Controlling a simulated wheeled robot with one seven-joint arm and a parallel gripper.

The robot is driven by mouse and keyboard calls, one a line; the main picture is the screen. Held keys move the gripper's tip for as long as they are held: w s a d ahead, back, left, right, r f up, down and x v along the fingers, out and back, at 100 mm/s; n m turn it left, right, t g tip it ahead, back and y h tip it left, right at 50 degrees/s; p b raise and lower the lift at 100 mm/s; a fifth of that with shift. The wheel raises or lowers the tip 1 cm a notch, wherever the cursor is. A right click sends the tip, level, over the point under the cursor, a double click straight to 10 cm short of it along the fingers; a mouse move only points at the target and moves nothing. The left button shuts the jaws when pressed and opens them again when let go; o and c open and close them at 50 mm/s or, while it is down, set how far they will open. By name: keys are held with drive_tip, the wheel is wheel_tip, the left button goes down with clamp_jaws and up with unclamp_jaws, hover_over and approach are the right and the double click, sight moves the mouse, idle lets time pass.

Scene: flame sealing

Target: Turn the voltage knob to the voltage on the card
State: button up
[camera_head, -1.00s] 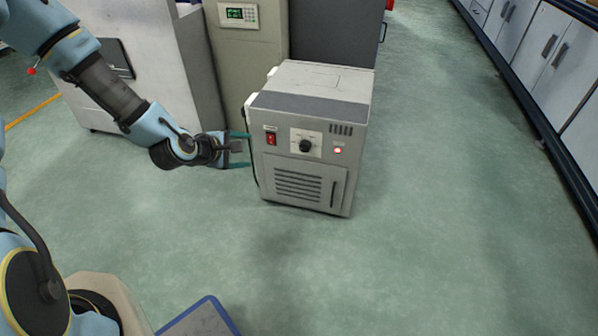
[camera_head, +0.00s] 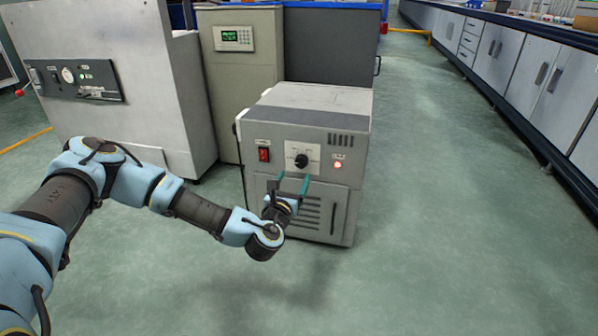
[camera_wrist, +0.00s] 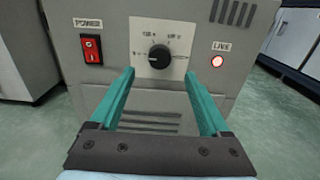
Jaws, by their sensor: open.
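The voltage knob (camera_head: 301,161) is a round black dial on a white scale plate, on the front of a grey box (camera_head: 262,215). It also shows in the wrist view (camera_wrist: 159,57), with a pale pointer mark and small scale labels too blurred to read surely. My gripper (camera_head: 293,183) is open, its two teal fingers pointing at the box front just below the knob. In the wrist view the fingers (camera_wrist: 159,76) stand apart on either side and below the knob, not seen touching it. I cannot make out a voltage card in any view.
Left of the knob is a red power switch (camera_head: 264,154); right of it a lit red LIVE lamp (camera_head: 337,165). Vent slots and a handle lie below. Large grey cabinets stand behind and left. The floor right of the box is clear.

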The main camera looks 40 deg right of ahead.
sight(300, 164)
drive_tip(key=b+x, duration=0.1)
drive_tip(key=x, duration=0.5)
drive_tip(key=shift+w+d+b, duration=0.2)
drive_tip(key=shift+d+b, duration=0.1)
drive_tip(key=shift+d, duration=0.05)
clamp_jaws()
idle(0.3)
